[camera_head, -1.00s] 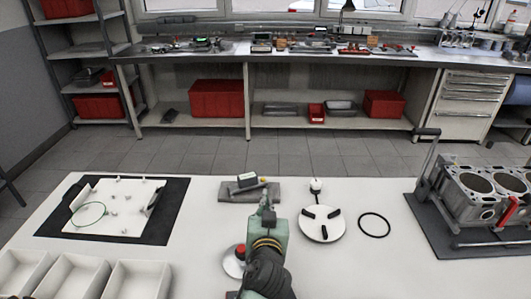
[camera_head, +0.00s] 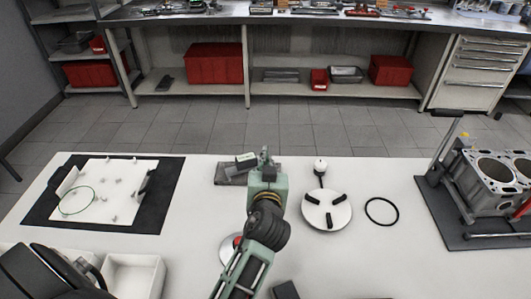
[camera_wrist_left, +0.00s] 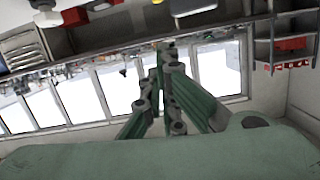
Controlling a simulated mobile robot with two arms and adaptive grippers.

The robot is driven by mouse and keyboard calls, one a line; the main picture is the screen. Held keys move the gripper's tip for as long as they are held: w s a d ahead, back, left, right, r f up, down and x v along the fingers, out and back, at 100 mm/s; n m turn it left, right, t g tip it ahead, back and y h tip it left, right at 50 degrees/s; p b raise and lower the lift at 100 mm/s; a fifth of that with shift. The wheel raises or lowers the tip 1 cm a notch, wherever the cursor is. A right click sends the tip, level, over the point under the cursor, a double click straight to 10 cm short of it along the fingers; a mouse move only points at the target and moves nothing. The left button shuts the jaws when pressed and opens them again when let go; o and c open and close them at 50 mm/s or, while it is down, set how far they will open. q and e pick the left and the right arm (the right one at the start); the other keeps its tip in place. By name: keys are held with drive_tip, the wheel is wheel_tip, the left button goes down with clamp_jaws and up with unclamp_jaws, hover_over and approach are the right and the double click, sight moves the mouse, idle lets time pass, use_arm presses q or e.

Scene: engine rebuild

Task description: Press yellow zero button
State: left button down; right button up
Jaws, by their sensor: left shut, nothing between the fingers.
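A small grey and dark device (camera_head: 246,161) sits on a grey pad (camera_head: 229,176) near the far edge of the white table. I see no yellow button on it; its right part is behind my gripper. My left gripper (camera_head: 265,154) is shut and empty, just right of the device. I cannot tell whether they touch. In the left wrist view the green fingers (camera_wrist_left: 158,62) come together at the tips, with windows and shelving behind and no device visible. My right gripper is not in view.
A white disc (camera_head: 327,216) with black pads and a black ring (camera_head: 381,211) lie to the right. An engine block (camera_head: 487,183) stands far right. A red knob (camera_head: 238,241) is partly behind my arm. A white tray (camera_head: 97,210) on a black mat lies left.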

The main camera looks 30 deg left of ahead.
sight(246, 164)
use_arm(q)
drive_tip(key=w+a+f, duration=0.1)
drive_tip(key=w, duration=0.1)
drive_tip(key=w+a+f+p, duration=0.1)
drive_tip(key=w+a+f, duration=0.1)
drive_tip(key=w, duration=0.1)
drive_tip(key=w+a+f+p, duration=0.1)
drive_tip(key=w+f, duration=0.1)
drive_tip(key=w, duration=0.1)
drive_tip(key=shift+w+a+f, duration=0.1)
drive_tip(key=shift+w+a, duration=0.15)
drive_tip(key=shift+a, duration=0.15)
drive_tip(key=shift+f, duration=0.4)
